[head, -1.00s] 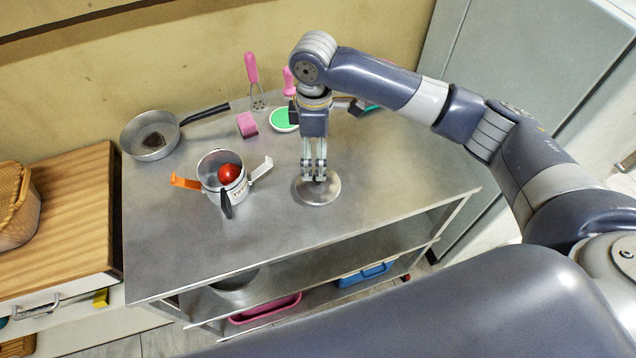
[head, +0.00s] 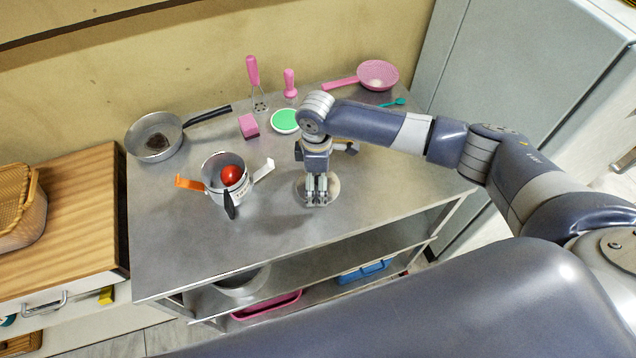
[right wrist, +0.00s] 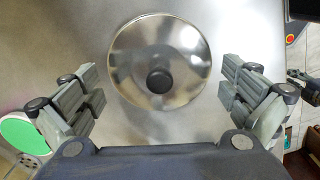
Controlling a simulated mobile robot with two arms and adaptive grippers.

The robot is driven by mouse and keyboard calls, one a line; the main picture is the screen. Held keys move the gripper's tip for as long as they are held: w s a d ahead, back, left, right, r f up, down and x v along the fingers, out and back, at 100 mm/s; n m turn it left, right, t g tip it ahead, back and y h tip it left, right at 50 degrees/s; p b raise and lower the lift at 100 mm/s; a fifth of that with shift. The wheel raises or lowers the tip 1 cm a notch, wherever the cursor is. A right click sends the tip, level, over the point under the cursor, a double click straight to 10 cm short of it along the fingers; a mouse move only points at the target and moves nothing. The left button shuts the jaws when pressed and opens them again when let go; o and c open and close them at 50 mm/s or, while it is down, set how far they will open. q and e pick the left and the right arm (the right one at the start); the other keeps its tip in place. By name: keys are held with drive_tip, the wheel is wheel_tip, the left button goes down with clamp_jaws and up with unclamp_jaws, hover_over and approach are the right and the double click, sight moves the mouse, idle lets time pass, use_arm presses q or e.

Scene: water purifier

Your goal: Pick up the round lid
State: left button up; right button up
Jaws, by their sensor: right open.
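The round lid (right wrist: 160,50) is a shiny, see-through or metallic disc with a black knob (right wrist: 159,80) in its middle. It lies flat on the metal table (head: 400,185). In the head view the lid (head: 332,188) is mostly hidden beneath my right gripper (head: 317,200). In the right wrist view my right gripper (right wrist: 160,100) is open, its fingers spread to the left and right of the lid, with nothing between them but the view of lid and knob. My left gripper is not in view.
A pot (head: 212,177) with a red tomato (head: 230,174) stands left of the lid. The table front is clear.

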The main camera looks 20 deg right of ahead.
drive_tip(key=shift+c, duration=0.2)
drive_tip(key=shift+s, duration=0.1)
drive_tip(key=c, duration=2.3)
clamp_jaws()
drive_tip(key=shift+s, duration=0.1)
drive_tip(key=shift+r, duration=0.1)
